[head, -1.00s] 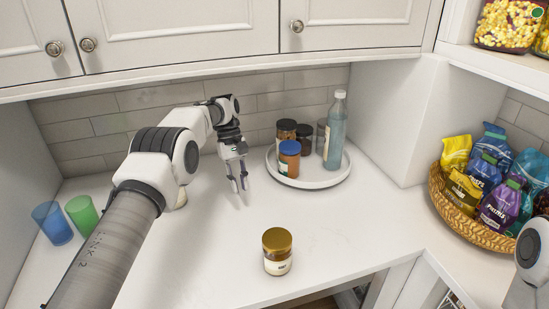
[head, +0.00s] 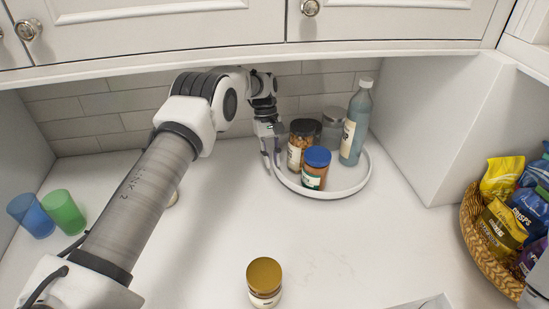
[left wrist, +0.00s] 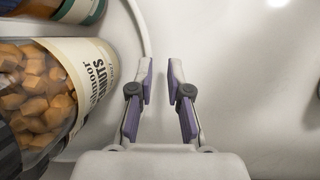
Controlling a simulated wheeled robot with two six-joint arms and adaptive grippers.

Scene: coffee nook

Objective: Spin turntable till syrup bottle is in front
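The turntable (head: 345,194) is a round white tray with a low rim, at the back of the counter. The likely syrup bottle, a tall blue-grey bottle (head: 356,125) with a white cap, stands at its back right. A nut jar (head: 296,152) stands at its left and a blue-lidded jar (head: 315,170) at its front. My left gripper (head: 271,163) points down at the turntable's left rim. In the left wrist view its fingers (left wrist: 159,84) are apart with nothing gripped, beside the nut jar (left wrist: 50,85). Contact with the rim is unclear. My right gripper is out of view.
A grey-lidded jar (head: 332,127) stands behind the nut jar. A gold-lidded jar (head: 264,284) stands at the counter front. Blue (head: 30,214) and green (head: 64,212) cups are at left, a snack basket (head: 483,240) at right. The middle counter is clear; cupboards overhang.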

